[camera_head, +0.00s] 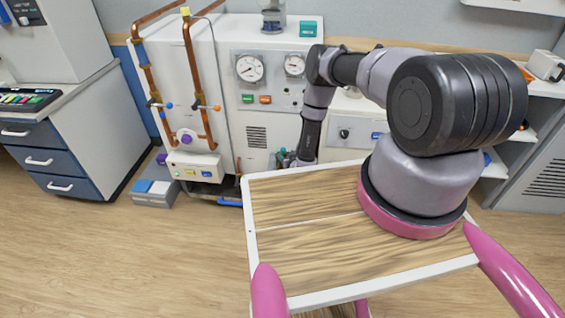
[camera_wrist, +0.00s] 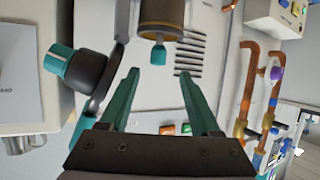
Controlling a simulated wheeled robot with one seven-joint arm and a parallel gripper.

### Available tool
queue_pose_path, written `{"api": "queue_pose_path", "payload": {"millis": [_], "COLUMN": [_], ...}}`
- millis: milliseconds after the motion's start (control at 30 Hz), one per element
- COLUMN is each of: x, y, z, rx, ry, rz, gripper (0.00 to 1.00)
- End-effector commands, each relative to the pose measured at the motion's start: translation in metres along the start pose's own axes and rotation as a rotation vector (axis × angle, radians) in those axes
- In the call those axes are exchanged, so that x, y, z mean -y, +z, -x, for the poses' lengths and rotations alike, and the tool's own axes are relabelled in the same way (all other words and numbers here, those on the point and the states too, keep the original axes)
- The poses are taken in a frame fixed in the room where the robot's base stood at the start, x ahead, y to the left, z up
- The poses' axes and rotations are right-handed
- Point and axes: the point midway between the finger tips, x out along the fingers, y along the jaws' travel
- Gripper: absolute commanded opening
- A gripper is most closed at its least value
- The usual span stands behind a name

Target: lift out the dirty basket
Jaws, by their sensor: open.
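My gripper (camera_wrist: 157,78) is open in the wrist view, its two teal fingers apart with nothing between the tips. Just beyond the tips is a brass-coloured cylinder (camera_wrist: 173,14) with a small teal tab (camera_wrist: 158,53) at its end. The tab lies in line with the gap between the fingers, and the fingers look clear of it. I cannot tell whether this cylinder is the dirty basket or its housing; its far end is cut off by the picture's edge. A black round part with a teal cap (camera_wrist: 59,60) sits left of the left finger.
In the head view, a wood-topped cart (camera_head: 310,255) with a white rim fills the near middle. The white gauge panel (camera_head: 256,115) and copper pipes (camera_head: 191,70) stand behind it. A grey box (camera_head: 153,192) lies on the floor. Open floor is left of the cart.

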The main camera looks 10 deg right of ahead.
Motion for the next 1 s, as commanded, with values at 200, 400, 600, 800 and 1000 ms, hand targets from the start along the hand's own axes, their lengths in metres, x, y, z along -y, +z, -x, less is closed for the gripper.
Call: {"api": "queue_pose_path", "payload": {"millis": [200, 400, 600, 800, 1000], "x": [0.0, -0.002, -0.003, -0.003, -0.003], "y": [0.0, 0.0, 0.001, 0.001, 0.001], "z": [-0.023, -0.047, -0.072, -0.076, -0.076], "rx": [0.0, -0.001, 0.001, 0.002, 0.002], "ry": [0.0, -0.001, 0.001, 0.001, 0.001], "rz": [0.001, 0.001, 0.0, -0.001, -0.001], "gripper": [0.64, 0.64, 0.64, 0.64, 0.22]}}
